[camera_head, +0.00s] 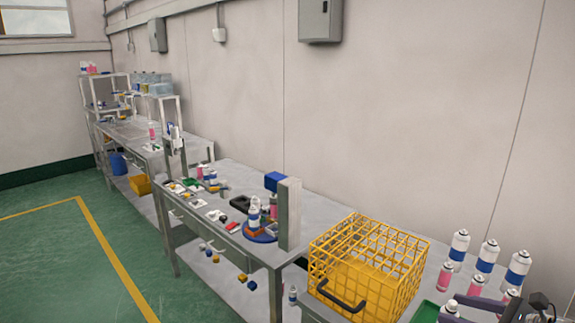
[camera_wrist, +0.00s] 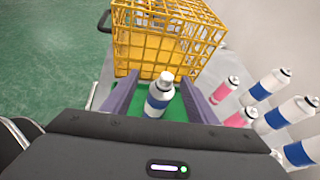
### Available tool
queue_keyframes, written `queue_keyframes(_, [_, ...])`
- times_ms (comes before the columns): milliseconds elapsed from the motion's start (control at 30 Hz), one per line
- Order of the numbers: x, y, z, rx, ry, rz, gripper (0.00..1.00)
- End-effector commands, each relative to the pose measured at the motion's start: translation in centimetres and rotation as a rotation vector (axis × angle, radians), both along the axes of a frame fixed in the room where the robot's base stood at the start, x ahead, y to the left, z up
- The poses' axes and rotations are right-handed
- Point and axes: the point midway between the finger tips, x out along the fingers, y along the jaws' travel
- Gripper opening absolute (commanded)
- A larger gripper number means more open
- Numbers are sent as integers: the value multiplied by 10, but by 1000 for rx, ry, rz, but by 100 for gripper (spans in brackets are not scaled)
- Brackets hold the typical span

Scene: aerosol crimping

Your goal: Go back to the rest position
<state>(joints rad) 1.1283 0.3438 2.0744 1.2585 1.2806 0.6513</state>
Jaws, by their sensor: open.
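My gripper (camera_wrist: 160,100) is open, with its two purple-grey fingers on either side of a white aerosol can with a blue band (camera_wrist: 158,96). A gap shows between the can and each finger. The can stands upright on a green surface (camera_wrist: 125,127). In the head view, part of my gripper (camera_head: 482,307) shows at the lower right edge, beside the can top (camera_head: 450,307) and the green surface (camera_head: 425,312).
A yellow wire crate (camera_head: 367,262) with a black handle stands just beyond the gripper. Several white-blue cans (camera_head: 487,256) and pink cans (camera_head: 446,276) stand close on the right. A workbench (camera_head: 235,180) with small parts runs along the wall. The green floor (camera_head: 60,260) is clear.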

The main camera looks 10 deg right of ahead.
Motion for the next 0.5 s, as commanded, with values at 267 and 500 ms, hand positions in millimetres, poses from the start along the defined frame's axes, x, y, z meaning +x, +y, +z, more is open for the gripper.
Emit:
queue_keyframes(267, [10, 45, 29, -133, 1, 127, 53])
queue_keyframes(500, [8, 108, 45, -300, 20, 310, 53])
